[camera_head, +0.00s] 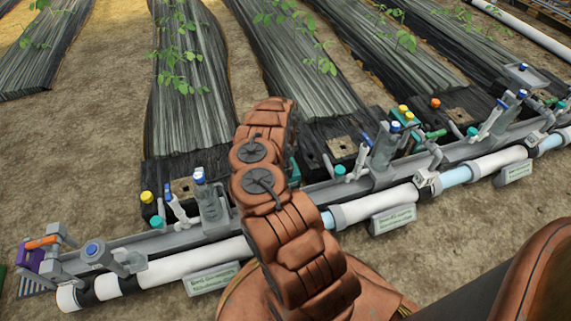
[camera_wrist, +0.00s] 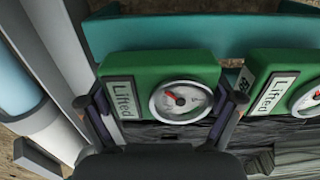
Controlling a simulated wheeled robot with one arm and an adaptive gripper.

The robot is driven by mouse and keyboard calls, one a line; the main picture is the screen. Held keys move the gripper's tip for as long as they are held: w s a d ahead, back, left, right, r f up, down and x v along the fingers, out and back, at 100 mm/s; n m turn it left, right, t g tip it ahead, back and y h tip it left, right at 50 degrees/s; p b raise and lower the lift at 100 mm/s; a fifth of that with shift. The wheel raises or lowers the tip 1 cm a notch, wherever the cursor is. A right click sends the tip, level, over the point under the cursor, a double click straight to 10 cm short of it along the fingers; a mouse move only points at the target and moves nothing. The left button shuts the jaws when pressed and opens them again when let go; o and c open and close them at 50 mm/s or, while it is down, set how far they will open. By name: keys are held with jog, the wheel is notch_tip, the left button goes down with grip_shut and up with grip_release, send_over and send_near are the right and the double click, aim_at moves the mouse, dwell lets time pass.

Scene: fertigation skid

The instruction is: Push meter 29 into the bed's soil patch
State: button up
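A green meter (camera_wrist: 160,68) with a round white dial and a "Lifted" label sits between the two fingers of my gripper (camera_wrist: 165,108) in the wrist view. The fingers flank it on both sides; whether they touch it I cannot tell. A second green meter (camera_wrist: 285,70), also labelled "Lifted", stands just to the right. No meter number is clearly readable. Brown square soil patches show in the black bed ends in the head view: left (camera_head: 182,187), middle (camera_head: 342,148) and right (camera_head: 459,115). My arm hides my gripper and the meters there.
A teal panel (camera_wrist: 180,35) stands behind the meters. A grey rail (camera_head: 150,243) with valves and coloured caps runs along the bed ends, with a white pipe (camera_head: 190,266) in front. Label plates (camera_head: 393,219) stand before the pipe. Bare soil lies in front at right.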

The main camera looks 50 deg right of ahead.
jog(key=c, duration=0.5)
jog(key=shift+r+p, duration=4.3)
jog(key=shift+r, duration=1.2)
